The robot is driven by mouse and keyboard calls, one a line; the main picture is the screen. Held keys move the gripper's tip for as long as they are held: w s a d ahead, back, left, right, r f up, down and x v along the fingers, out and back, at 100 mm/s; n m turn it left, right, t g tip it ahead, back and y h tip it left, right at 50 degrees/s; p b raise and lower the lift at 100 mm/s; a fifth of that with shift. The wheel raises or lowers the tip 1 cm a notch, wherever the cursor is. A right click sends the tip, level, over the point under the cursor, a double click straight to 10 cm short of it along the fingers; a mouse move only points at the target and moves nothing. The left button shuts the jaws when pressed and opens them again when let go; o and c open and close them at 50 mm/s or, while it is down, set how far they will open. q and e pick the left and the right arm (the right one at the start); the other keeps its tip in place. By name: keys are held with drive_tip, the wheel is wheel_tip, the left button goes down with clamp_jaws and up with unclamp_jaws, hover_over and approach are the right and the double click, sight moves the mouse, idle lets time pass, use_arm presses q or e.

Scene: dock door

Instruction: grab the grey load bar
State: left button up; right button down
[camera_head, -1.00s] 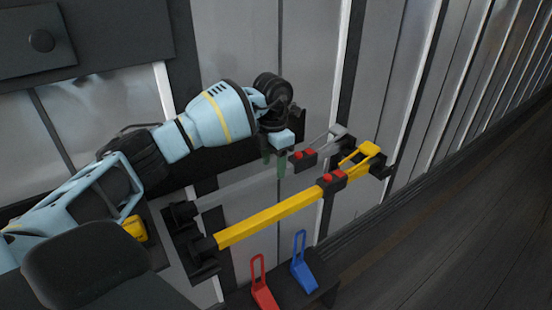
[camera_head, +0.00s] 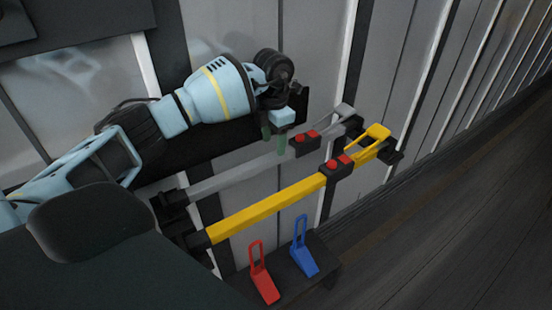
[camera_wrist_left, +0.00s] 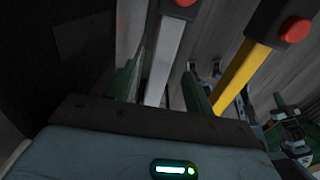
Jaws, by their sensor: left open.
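The grey load bar (camera_head: 235,178) runs along the wall from a black bracket at lower left to a black block with red buttons and a grey handle at upper right. My left gripper (camera_head: 274,141) is open at the bar, just left of that block. In the left wrist view the grey bar (camera_wrist_left: 162,62) runs between the two green fingers (camera_wrist_left: 158,92). A gap shows beside the bar, and I see no grip on it.
A yellow bar (camera_head: 265,208) with its own red-buttoned block and yellow handle (camera_head: 372,141) lies parallel, just in front. A red wedge (camera_head: 264,285) and a blue wedge (camera_head: 303,260) stand on a dark block below. Open floor (camera_head: 440,240) lies to the right.

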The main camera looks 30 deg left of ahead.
sight(275, 154)
use_arm(q)
drive_tip(key=shift+d+f+b, duration=0.1)
drive_tip(key=shift+f+b, duration=1.1)
drive_tip(key=shift+f, duration=1.4)
drive_tip(key=shift+r, duration=0.2)
drive_tip(key=c, duration=0.9)
drive_tip(key=shift+c, duration=1.1)
drive_tip(key=shift+r, duration=0.1)
clamp_jaws()
use_arm(e)
drive_tip(key=shift+s+a+f+g, duration=0.15)
drive_tip(key=shift+s+f, duration=0.3)
drive_tip(key=shift+f, duration=0.25)
drive_tip(key=shift+s+a+f+g, duration=0.15)
drive_tip(key=shift+s+f, duration=0.25)
drive_tip(key=shift+f, duration=0.25)
